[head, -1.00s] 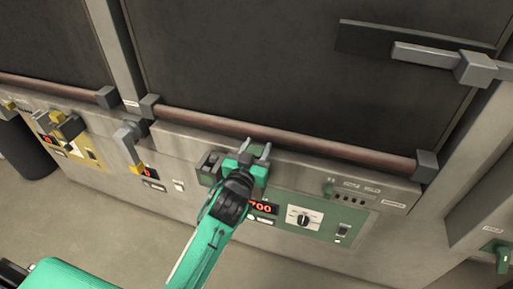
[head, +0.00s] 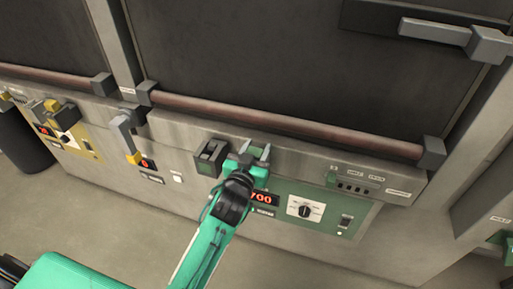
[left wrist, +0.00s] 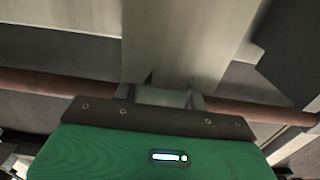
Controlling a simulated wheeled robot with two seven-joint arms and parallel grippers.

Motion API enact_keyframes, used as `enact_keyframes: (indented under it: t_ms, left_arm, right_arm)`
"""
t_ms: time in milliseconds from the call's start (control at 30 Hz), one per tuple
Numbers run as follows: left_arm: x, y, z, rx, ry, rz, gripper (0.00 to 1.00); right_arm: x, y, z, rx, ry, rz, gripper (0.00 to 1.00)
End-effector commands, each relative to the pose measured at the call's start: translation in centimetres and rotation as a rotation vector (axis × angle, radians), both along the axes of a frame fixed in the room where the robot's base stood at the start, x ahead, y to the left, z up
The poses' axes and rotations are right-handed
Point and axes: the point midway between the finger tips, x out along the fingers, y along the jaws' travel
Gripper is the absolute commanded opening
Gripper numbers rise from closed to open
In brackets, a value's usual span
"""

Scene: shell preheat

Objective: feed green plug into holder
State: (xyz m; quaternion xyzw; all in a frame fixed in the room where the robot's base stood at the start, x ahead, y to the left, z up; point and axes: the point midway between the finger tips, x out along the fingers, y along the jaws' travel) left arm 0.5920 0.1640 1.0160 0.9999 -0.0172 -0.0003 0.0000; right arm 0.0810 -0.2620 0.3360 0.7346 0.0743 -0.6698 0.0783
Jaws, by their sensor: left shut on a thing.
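My left gripper (head: 256,154) reaches up to the furnace's lower front and is shut on the green plug, which is mostly hidden by the fingers and wrist. In the left wrist view, the fingers (left wrist: 160,97) close around a pale grey-green piece, and its shape is hard to make out. The holder (head: 211,157), a dark box with a slot and a green edge, sits on the furnace front just left of the gripper. I cannot tell whether the plug touches it. My right gripper is not in view.
A green control panel with a red display (head: 264,198) and a dial (head: 305,209) lies right of my wrist. A long reddish-brown rail (head: 290,125) runs just above the gripper. A grey lever (head: 125,138) with a yellow tip hangs to the left.

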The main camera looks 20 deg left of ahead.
Motion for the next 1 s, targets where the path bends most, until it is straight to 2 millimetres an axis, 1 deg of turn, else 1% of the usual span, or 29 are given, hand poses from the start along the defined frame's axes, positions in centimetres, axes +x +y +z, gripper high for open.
enact_keyframes:
  t_ms: [267, 300, 400, 667, 767, 867, 1000]
  left_arm:
    - [0.0, 0.0, 0.0, 0.0, -0.001, 0.0, 0.17]
    - [0.0, 0.0, 0.0, 0.0, -0.001, 0.0, 0.49]
    - [0.0, 0.0, 0.0, 0.0, -0.001, 0.0, 0.67]
    - [0.0, 0.0, -0.1, 0.0, 0.0, 0.0, 0.67]
    - [-0.4, 0.0, -0.1, 0.0, 0.0, 0.0, 0.67]
    - [-1.4, 0.0, -0.3, -0.001, 0.001, 0.0, 0.67]
    - [-3.9, 0.1, -0.4, -0.002, 0.001, 0.0, 0.67]
  right_arm:
    - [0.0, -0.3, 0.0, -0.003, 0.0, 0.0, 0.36]
    - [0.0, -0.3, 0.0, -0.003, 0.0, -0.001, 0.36]
    - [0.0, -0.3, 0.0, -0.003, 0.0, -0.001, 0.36]
    - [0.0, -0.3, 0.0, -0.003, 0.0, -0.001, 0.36]
    - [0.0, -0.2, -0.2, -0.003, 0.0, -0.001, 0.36]
    - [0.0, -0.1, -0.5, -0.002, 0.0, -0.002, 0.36]
    - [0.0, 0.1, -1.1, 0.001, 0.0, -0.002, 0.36]
